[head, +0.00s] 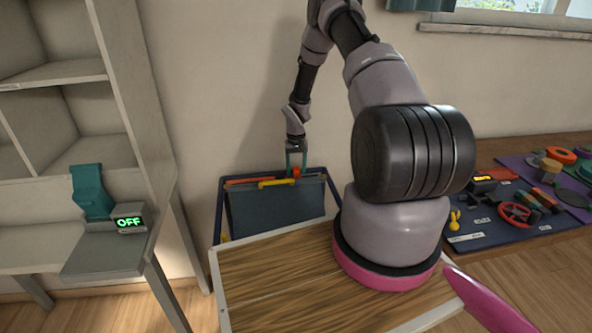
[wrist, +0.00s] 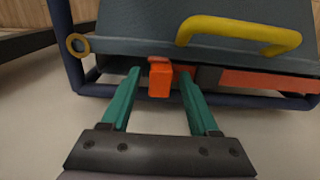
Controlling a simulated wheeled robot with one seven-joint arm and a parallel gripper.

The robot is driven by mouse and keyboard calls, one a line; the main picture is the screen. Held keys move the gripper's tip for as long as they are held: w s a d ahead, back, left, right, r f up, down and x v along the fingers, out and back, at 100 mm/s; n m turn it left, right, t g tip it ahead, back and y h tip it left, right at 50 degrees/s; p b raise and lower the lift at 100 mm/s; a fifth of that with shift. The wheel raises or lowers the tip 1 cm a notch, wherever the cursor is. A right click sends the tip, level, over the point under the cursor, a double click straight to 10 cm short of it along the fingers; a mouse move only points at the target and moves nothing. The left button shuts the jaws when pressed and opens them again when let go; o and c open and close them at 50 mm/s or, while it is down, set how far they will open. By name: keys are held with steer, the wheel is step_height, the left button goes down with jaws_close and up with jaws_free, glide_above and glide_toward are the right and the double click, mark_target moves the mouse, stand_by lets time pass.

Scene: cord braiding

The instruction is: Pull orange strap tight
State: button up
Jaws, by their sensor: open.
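The orange strap (wrist: 268,82) lies along the edge of a dark grey case in the wrist view. A bright orange block-like tab (wrist: 160,78), apparently the strap's end, sticks out toward me; a dark piece sits between it and the flat strap. My gripper (wrist: 160,72) is open, its teal fingers on either side of the tab, with visible gaps. In the head view my gripper (head: 296,160) is at the case's top edge, over the small orange tab (head: 295,172). The strap (head: 248,180) shows there left of the tab.
The case (head: 275,213) has a yellow handle (wrist: 240,32) near the strap and sits in a dark blue frame (head: 217,210) against the wall. A wooden-topped table (head: 290,275) stands in front. Shelving with an "OFF" display (head: 130,223) is at left.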

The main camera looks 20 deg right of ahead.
steer(key=shift+f, duration=0.1)
jaws_close()
stand_by(1.4)
